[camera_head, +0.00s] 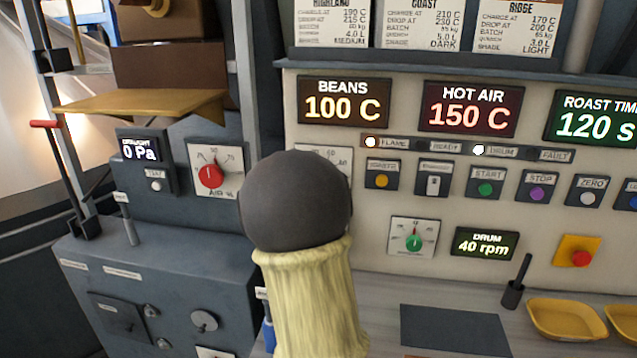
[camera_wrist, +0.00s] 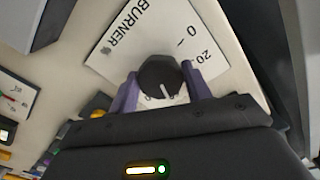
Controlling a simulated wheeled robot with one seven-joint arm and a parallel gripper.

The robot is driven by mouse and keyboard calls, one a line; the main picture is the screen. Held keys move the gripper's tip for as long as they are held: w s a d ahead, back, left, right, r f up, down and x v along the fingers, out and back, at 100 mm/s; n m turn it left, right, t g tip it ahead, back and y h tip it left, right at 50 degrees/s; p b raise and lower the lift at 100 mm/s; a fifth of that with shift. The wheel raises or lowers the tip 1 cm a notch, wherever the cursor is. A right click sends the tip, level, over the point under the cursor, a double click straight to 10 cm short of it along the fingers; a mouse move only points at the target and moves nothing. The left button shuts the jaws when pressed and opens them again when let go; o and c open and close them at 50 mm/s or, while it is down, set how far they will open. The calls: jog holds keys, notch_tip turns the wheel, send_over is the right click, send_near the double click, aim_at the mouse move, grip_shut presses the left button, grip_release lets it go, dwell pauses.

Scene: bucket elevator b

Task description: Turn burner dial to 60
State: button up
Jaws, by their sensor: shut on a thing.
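The burner dial (camera_wrist: 159,73) is a dark round knob on a white scale plate (camera_wrist: 121,42) marked BURNER in the wrist view. My gripper (camera_wrist: 158,88) has one purple finger on each side of the knob and is shut on it. The knob's white pointer line points down in the picture, towards my gripper. The 0 and 20 marks show at the upper right; the marks near the pointer are partly hidden, so I cannot read the setting. In the head view my arm covers the knob, and only part of its plate (camera_head: 325,158) shows.
The panel shows BEANS 100 C (camera_head: 344,101) and HOT AIR 150 C (camera_head: 469,106). A red AIR dial (camera_head: 210,175) is left of my arm. Start (camera_head: 486,188) and stop (camera_head: 537,193) buttons, a green drum dial (camera_head: 413,240) and a red emergency button (camera_head: 580,258) are right.

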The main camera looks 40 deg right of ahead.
jog(key=o, duration=0.9)
jog(key=shift+o, duration=0.2)
jog(key=b+v, duration=0.2)
jog(key=v, duration=1.5)
jog(key=shift+s, duration=0.2)
jog(key=shift+a, duration=0.1)
